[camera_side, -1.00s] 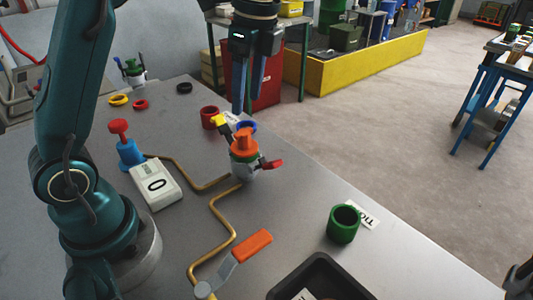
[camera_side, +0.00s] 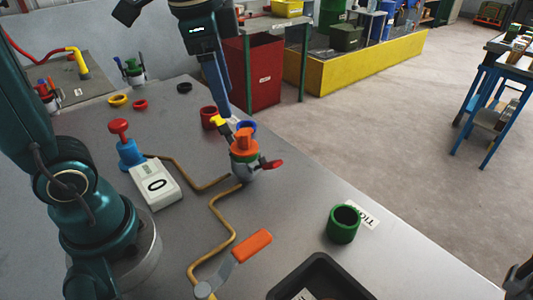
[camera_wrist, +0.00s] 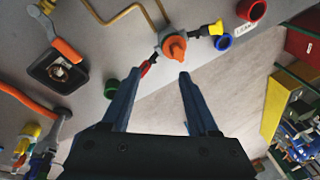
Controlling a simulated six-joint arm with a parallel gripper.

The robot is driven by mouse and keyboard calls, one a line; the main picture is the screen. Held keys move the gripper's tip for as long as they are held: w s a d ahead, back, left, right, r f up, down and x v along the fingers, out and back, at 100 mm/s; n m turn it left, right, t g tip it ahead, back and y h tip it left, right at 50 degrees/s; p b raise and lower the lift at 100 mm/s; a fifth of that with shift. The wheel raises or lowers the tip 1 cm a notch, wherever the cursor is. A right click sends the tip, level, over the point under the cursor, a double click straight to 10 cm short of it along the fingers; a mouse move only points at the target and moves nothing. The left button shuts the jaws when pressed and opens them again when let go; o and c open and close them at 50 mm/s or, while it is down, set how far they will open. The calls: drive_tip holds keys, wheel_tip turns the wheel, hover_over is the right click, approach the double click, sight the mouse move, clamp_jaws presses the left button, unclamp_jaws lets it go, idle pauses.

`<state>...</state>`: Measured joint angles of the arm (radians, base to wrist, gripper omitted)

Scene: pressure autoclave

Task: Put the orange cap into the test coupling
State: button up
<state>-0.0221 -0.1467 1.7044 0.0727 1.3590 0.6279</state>
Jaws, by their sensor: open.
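The orange cap (camera_side: 243,142) sits on top of the test coupling (camera_side: 245,172), a grey fitting with a green ring and a red and a yellow side handle. Whether the cap is fully seated, I cannot tell. In the wrist view the cap (camera_wrist: 174,47) shows from above, beyond my fingertips, and hides most of the coupling. My gripper (camera_wrist: 161,74) is open and empty, its two fingers apart with only floor and bench between them. In the side view my gripper (camera_side: 222,112) is tilted above and behind the coupling, apart from the cap.
A blue ring (camera_side: 247,127) and a red cup (camera_side: 208,117) lie close behind the coupling. A brass pipe (camera_side: 218,215), an orange-handled lever (camera_side: 252,246), a green cup (camera_side: 344,224) and a black tray (camera_side: 318,278) are nearer. A white gauge box (camera_side: 155,186) stands left.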

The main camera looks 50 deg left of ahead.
drive_tip(key=s+d+f+n+t+h, duration=0.1)
drive_tip(key=s+d+f+n+t, duration=0.1)
drive_tip(key=s+f+n, duration=0.4)
drive_tip(key=shift+s+n+t, duration=0.5)
drive_tip(key=shift+s, duration=0.15)
idle(0.9)
